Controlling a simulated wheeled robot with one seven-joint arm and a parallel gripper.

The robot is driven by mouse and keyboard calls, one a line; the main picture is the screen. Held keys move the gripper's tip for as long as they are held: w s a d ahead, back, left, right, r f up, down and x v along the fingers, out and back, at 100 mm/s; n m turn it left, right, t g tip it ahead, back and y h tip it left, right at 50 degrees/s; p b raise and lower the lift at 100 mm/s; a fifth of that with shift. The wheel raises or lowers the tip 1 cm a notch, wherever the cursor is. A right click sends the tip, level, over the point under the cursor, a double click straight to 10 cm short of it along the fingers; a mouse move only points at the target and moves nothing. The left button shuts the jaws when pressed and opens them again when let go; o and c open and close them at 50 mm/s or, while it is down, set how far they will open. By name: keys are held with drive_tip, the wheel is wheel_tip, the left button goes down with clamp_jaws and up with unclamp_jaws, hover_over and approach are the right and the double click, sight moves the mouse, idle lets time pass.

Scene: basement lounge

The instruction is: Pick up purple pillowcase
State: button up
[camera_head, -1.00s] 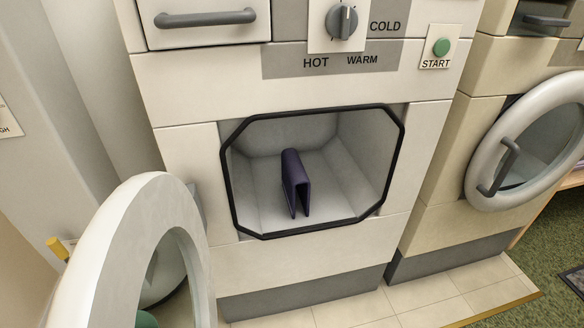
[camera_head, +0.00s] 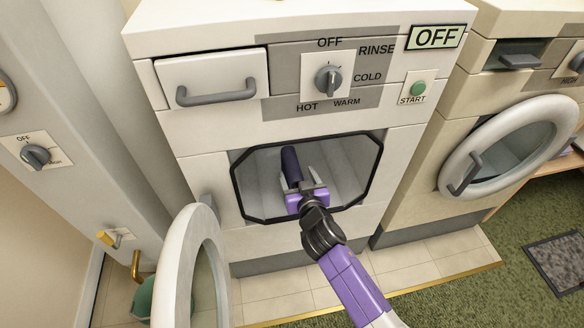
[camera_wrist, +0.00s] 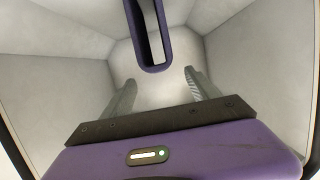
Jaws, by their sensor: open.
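The purple pillowcase (camera_head: 291,164) stands folded, dark purple, inside the drum of the open washing machine (camera_head: 215,136). In the wrist view the pillowcase (camera_wrist: 154,66) shows as a narrow loop at the top middle, beyond the fingers. My gripper (camera_head: 305,172) is at the drum opening and reaches inside. In the wrist view my gripper (camera_wrist: 160,88) has its two grey fingers spread apart with nothing between them. The pillowcase lies ahead of the gap, and I see no contact. My gripper hides the pillowcase's lower part in the head view.
A black octagonal rim (camera_head: 236,195) frames the opening around my arm. The machine's round white door (camera_head: 190,262) hangs open at the lower left. A second washer with a round door (camera_head: 510,146) stands at the right. Pipes and a yellow valve (camera_head: 107,238) are at the left.

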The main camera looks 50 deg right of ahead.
sight(293, 168)
drive_tip(key=shift+w+d+f, duration=0.35)
drive_tip(key=shift+w+d, duration=0.1)
drive_tip(key=shift+d, duration=0.15)
drive_tip(key=x, duration=0.2)
drive_tip(key=b+x, duration=0.1)
drive_tip(key=x, duration=0.1)
drive_tip(key=f+x, duration=0.1)
drive_tip(key=x, duration=0.1)
drive_tip(key=shift+w+a, duration=0.1)
drive_tip(key=shift+w, duration=0.2)
clamp_jaws()
